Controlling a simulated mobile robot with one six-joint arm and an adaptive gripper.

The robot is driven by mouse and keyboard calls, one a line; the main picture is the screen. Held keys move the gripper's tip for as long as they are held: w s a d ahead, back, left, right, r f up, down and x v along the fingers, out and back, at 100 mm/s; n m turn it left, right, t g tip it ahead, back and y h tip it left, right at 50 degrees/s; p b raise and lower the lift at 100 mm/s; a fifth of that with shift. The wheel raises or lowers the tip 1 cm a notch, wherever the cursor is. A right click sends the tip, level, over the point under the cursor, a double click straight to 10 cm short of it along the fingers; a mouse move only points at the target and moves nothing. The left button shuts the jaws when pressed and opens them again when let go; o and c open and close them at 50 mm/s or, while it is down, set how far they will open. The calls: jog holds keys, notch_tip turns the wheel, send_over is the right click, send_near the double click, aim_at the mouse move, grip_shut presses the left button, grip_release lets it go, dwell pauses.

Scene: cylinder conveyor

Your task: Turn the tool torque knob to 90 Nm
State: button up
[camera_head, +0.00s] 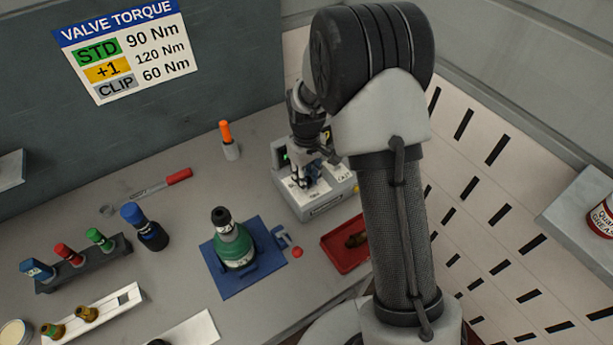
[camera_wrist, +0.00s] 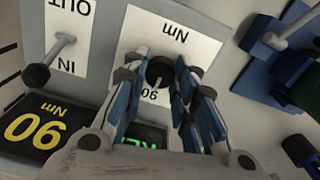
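The torque tool (camera_head: 318,195) is a grey box at the back of the bench. In the wrist view its black round knob (camera_wrist: 160,72) sits on a white dial plate marked Nm, with an upside-down 90 beside the knob. A dark display (camera_wrist: 36,127) reads 90 Nm in yellow, upside down. My gripper (camera_head: 306,180) reaches down over the tool. In the wrist view its blue-padded fingers (camera_wrist: 161,62) stand on either side of the knob, very close to it. I cannot tell whether they touch it. Green display lettering is partly hidden by the fingers.
A toggle lever (camera_wrist: 62,46) marked IN and OUT stands beside the dial. A green bottle-shaped part (camera_head: 233,248) on a blue fixture (camera_head: 215,275) and a red tray (camera_head: 338,252) are close by. The wall sign (camera_head: 123,50) lists STD 90 Nm.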

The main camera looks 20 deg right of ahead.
jog(key=o, duration=0.4)
notch_tip(320, 180, up, 12)
dwell(0.7)
